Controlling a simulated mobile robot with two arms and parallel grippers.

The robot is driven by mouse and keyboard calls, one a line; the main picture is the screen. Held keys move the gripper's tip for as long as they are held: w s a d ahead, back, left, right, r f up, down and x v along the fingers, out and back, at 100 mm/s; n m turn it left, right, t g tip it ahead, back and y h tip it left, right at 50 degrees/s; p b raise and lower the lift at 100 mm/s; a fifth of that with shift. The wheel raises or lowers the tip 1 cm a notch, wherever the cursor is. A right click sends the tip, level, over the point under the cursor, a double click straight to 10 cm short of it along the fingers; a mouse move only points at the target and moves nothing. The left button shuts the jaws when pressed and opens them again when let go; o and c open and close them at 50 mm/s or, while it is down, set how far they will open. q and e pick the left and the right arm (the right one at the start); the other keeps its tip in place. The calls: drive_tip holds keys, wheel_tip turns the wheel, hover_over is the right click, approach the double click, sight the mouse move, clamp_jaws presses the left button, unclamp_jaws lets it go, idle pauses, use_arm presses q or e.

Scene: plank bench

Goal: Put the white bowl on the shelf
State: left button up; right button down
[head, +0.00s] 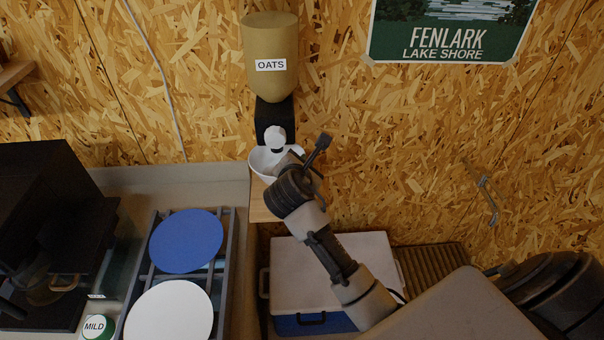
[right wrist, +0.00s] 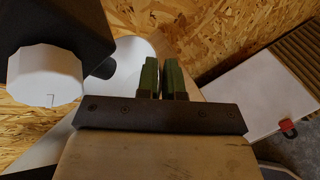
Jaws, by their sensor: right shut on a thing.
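The white bowl (head: 261,162) is below the oats dispenser (head: 271,60), near the dispenser's white knob (head: 275,138). My right gripper (head: 292,162) reaches it from the front right and is shut on its near right side. In the right wrist view the green fingertips (right wrist: 161,78) are close together against the bowl (right wrist: 132,72), whose far side is partly hidden by the dispenser. A narrow wooden board (head: 262,208) lies under the bowl; whether they touch is hidden. A wooden shelf (head: 12,74) is on the wall at the far left. My left gripper is not in view.
A rack holds a blue plate (head: 186,241) and a white plate (head: 169,312). A black machine with a glass pot (head: 50,290) stands left, by a green-labelled MILD jar (head: 96,326). A white-lidded box (head: 330,262) lies below my arm. A hook (head: 487,200) is on the wall.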

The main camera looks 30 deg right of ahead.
drive_tip(key=f, duration=0.2)
drive_tip(key=w+f+p, duration=0.1)
drive_tip(key=f, duration=0.1)
drive_tip(key=f+p, duration=0.1)
drive_tip(key=f, duration=0.1)
drive_tip(key=shift+w+d+f, duration=0.1)
drive_tip(key=shift+w+d, duration=0.05)
drive_tip(key=shift+d, duration=0.15)
drive_tip(key=shift+w+d+f, duration=0.1)
drive_tip(key=shift+w+f, duration=0.1)
drive_tip(key=shift+f, duration=0.15)
drive_tip(key=c, duration=1.3)
unclamp_jaws()
drive_tip(key=shift+s, duration=0.1)
drive_tip(key=shift+o, duration=0.2)
